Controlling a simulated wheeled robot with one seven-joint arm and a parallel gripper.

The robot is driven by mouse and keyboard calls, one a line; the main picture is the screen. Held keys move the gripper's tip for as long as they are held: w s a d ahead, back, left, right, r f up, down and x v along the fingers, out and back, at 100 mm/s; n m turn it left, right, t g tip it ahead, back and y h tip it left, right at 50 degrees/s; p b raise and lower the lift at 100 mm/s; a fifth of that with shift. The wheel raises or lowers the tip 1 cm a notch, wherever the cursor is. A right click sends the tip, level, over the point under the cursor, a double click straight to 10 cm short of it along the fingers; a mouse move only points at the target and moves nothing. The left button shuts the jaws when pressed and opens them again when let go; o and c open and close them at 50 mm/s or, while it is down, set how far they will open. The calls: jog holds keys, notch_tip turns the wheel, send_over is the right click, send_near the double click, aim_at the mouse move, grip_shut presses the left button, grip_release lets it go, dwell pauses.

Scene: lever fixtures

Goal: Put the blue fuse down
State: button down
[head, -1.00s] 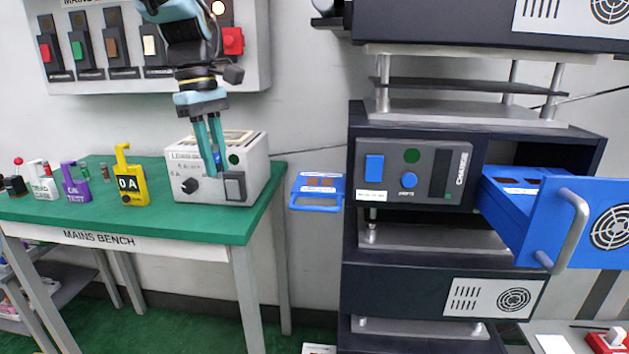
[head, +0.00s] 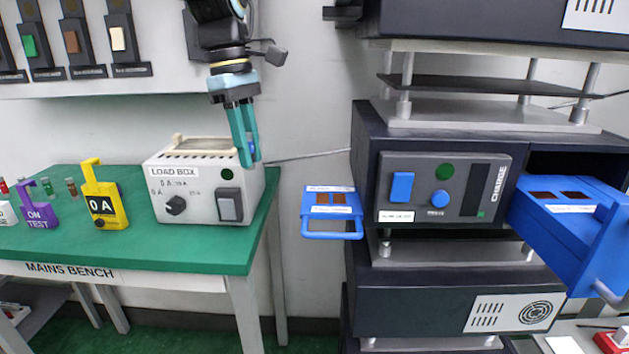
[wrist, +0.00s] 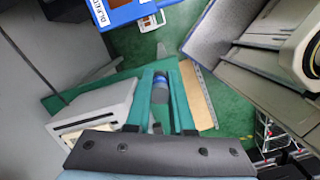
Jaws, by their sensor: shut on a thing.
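The blue fuse (head: 252,148) is a small blue cylinder, mostly hidden between the fingers of my gripper (head: 250,162). My gripper is shut on it and points down, in front of or above the right end of the load box (head: 205,205). In the wrist view the fuse (wrist: 161,92) sits between the two green fingers (wrist: 163,105). The floor and the edge of the green bench show beyond it. A blue tray (head: 345,233) with two brown slots hangs between the bench and the rack.
The green mains bench (head: 150,250) carries a yellow 0 A meter (head: 106,203), a purple tester (head: 38,213) and small fuses (head: 71,188). The rack's charge panel (head: 442,187) is right of the tray. An open blue drawer (head: 575,235) sticks out at far right.

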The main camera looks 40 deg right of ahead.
jog(key=p, duration=0.2)
send_near(318, 207)
jog(key=shift+s+f, duration=0.3)
jog(key=shift+f, duration=0.2)
jog(key=shift+s+d+f+p, duration=0.15)
jog(key=shift+f+p, duration=0.6)
jog(key=shift+f, duration=1.7)
jog(key=shift+f, duration=0.1)
jog(key=c, duration=0.8)
grip_release()
jog(key=r, duration=0.4)
jog(key=w+r, duration=0.1)
jog(key=r, duration=0.3)
jog(key=r+b, duration=0.1)
jog(key=r, duration=0.3)
jog(key=shift+w+a, duration=0.35)
jog(key=shift+a, duration=0.05)
